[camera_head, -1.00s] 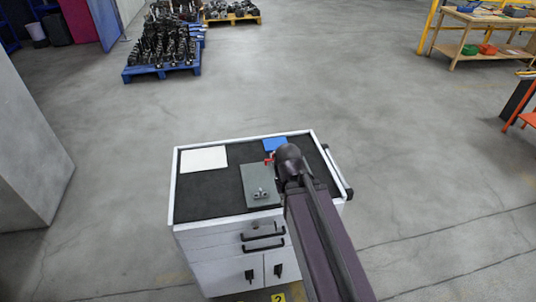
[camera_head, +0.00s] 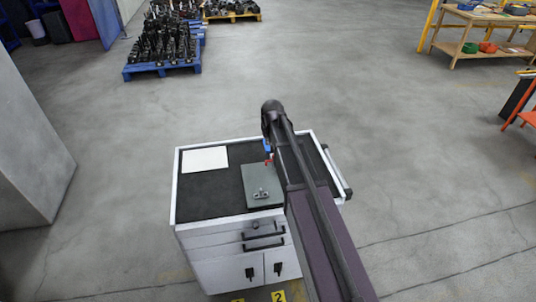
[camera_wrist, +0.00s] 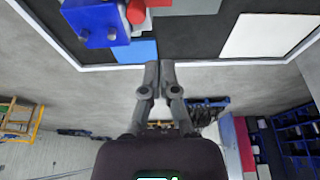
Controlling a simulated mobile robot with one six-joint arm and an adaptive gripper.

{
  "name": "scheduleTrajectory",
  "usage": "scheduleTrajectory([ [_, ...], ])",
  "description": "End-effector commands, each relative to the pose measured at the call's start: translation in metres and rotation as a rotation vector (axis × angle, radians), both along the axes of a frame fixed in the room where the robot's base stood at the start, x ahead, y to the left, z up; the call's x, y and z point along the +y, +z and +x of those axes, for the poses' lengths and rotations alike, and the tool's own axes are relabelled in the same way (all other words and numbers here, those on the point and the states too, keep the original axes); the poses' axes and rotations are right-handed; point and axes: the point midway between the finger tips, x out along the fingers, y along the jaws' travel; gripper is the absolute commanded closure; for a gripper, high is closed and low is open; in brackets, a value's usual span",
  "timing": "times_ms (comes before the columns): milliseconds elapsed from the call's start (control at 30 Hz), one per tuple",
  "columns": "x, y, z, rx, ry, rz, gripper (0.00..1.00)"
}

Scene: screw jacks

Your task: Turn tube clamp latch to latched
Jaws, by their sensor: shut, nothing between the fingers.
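In the wrist view a blue block (camera_wrist: 98,22) with bolt heads shows at the top left, with a red cylindrical part (camera_wrist: 136,12) beside it; these look like the tube clamp and its latch, but the top frame edge cuts them off. In the head view a little of the red part (camera_head: 268,161) shows beside my arm. Whether it is latched cannot be told. My gripper (camera_wrist: 160,65) is shut and empty, apart from the clamp, near the cabinet's far rim. Its fingers are hidden in the head view.
The cabinet top has a black mat (camera_head: 205,196), a white sheet (camera_head: 206,160) and a grey plate (camera_head: 261,177) with a small metal fitting (camera_head: 262,195). A blue flat piece (camera_wrist: 138,51) lies near the far rim. Open floor surrounds the cabinet; loaded pallets (camera_head: 163,69) stand farther back.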

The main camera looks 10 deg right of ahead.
Motion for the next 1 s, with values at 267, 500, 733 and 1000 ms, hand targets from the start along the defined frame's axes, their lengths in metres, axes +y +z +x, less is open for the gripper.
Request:
scheduleTrajectory([
  [267,-0.001,0.004,0.024,-0.029,-0.001,0.000,1.00],
  [500,-0.001,0.004,0.023,-0.028,-0.001,0.000,1.00],
  [733,-0.001,-0.001,0.024,-0.028,-0.002,0.001,1.00],
  [1000,-0.002,-0.017,0.029,-0.028,-0.002,0.000,1.00],
])
